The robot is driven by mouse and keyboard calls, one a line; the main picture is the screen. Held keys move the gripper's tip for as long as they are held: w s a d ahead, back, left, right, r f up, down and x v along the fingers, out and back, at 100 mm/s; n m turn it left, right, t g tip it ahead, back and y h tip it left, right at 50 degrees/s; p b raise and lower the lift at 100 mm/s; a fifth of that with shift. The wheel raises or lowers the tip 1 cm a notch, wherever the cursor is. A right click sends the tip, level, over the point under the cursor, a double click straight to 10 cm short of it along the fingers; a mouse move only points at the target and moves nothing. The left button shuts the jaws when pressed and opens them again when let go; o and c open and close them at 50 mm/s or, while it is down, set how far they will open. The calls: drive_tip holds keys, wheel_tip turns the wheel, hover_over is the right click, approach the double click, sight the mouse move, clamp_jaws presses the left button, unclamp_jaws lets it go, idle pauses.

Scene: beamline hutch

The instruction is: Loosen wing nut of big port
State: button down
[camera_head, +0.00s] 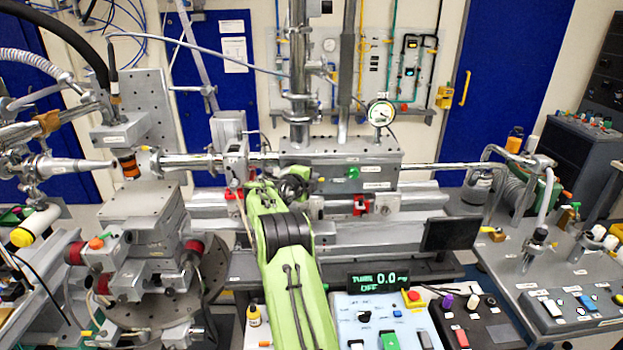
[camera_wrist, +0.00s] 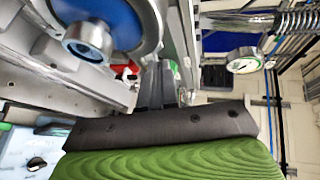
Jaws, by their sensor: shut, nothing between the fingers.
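My gripper (camera_wrist: 160,82) points away from the wrist camera, its dark fingers together and empty. In the head view its dark end (camera_head: 292,182) is against the front of the grey chamber (camera_head: 345,155), mostly covered by my green arm. In the wrist view a round blue-faced port (camera_wrist: 118,22) with a metal rim fills the upper left. A steel round-ended fastener (camera_wrist: 88,40) sits at its lower edge; I cannot tell whether it is the wing nut. The fingers are right of and below it, apart from it in the picture. In the head view I cannot make out this port.
A pressure gauge (camera_head: 380,113) stands above the chamber; it also shows in the wrist view (camera_wrist: 244,65). A small black screen (camera_head: 452,233) and a control box (camera_head: 385,318) are at the front right. A stage stack (camera_head: 145,230) stands left of my arm.

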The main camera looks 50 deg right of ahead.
drive_tip(key=shift+s+d+f+n+t+y+b, duration=0.15)
drive_tip(key=shift+n+t+b, duration=0.5)
drive_tip(key=shift+b, duration=0.65)
drive_tip(key=shift+s+d+r+n+t+y+b, duration=0.15)
drive_tip(key=shift+n+t+b, duration=0.45)
drive_tip(key=shift+b, duration=0.7)
